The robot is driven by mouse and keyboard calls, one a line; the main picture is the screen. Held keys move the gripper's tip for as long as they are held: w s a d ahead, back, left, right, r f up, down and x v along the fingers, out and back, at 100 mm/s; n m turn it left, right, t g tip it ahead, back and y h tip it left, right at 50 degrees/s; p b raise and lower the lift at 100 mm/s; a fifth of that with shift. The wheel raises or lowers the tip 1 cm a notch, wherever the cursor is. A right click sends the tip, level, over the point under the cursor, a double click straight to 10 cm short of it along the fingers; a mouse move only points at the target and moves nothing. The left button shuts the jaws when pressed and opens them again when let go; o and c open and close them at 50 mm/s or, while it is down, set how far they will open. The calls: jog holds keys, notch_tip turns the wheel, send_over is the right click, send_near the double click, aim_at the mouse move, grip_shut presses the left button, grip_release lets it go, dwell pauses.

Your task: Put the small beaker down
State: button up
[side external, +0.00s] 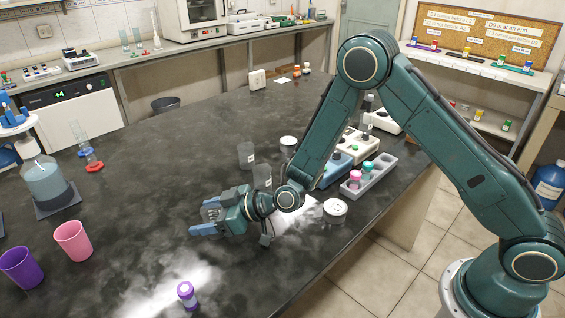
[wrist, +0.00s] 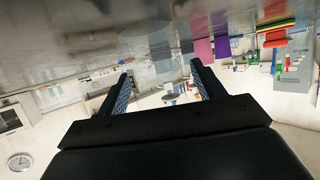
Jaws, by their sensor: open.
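My gripper (side external: 198,222) is low over the dark bench, its fingers pointing left and spread apart. In the wrist view my gripper (wrist: 160,78) shows a wide gap between its fingers, with no beaker clearly visible in it. Two clear beakers stand upright on the bench behind my gripper: one farther back (side external: 246,155) and one nearer (side external: 262,176), partly hidden by my arm. I cannot tell which is the small beaker. A faint glassy outline shows beside the far finger in the side view, too unclear to identify.
A purple-capped vial (side external: 187,295) stands in front of my gripper. A pink cup (side external: 73,240) and a purple cup (side external: 21,267) stand left, near a flask (side external: 47,180). A grey rack (side external: 376,172) and a white-lidded jar (side external: 335,208) are to the right. The bench's middle left is clear.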

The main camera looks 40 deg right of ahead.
jog(key=shift+r, duration=0.15)
jog(key=v, duration=1.2)
dwell(0.7)
